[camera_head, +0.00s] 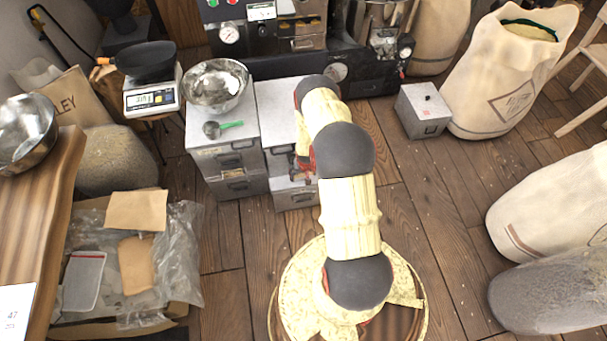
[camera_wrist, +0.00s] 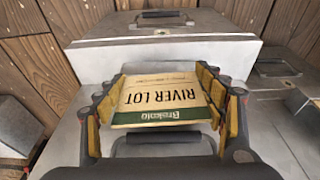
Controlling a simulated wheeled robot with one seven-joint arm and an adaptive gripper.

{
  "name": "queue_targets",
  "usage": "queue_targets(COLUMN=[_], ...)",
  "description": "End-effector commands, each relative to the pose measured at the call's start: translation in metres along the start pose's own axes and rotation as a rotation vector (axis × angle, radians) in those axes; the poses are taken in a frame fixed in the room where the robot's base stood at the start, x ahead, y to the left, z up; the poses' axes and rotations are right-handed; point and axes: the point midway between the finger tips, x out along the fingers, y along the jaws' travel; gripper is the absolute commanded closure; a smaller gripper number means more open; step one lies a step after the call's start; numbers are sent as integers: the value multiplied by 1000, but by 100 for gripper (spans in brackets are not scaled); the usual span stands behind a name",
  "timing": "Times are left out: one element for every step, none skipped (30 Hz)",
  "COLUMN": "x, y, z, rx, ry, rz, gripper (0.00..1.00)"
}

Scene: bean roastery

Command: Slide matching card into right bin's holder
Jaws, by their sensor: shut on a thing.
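A cream card with a dark green band and the words "RIVER LOT" (camera_wrist: 160,92) is in my gripper (camera_wrist: 165,84), shown in the wrist view between the yellow-padded fingers. The gripper is shut on the card. A light grey bin (camera_wrist: 265,55) with a dark handle lies just beyond the card; I cannot tell whether they touch. In the head view, grey bins stand side by side: a left one (camera_head: 205,135) and one beside it (camera_head: 278,95), partly hidden by my arm. A small separate grey bin (camera_head: 425,112) stands farther right. The card and any holder are hidden there.
A carton with plastic wrap (camera_head: 185,270) lies at lower left. Sacks (camera_head: 505,75) stand right; the floor (camera_head: 440,215) between is clear.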

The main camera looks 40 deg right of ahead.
Motion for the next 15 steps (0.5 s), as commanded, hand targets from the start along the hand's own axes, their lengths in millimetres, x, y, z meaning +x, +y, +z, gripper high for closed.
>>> queue_targets(x=[4, 5, 5, 6, 6, 6, 6, 6, 6, 6, 6, 6, 7, 7, 7], y=[-1, -1, -1, -1, -1, -1, -1, -1, -1, -1, -1, -1, -1, -1, -1], z=[6, 6, 6, 6, 6, 6, 6, 6, 6, 6, 6, 6, 7, 7, 7], rx=[0, 0, 0, 0, 0, -1, 0, 0, 0, 0, 0, 0, 0, 0, 0], ry=[-6, -6, -6, -6, -6, -5, -6, -6, -6, -6, -6, -6, -6, -6, -6], rz=[0, 0, 0, 0, 0, -1, -1, -1, -1, -1, -1, -1, -1, -1, -1], gripper=[51, 50, 50, 50, 49, 48, 48, 48, 47, 47, 47, 47, 47, 26, 23])
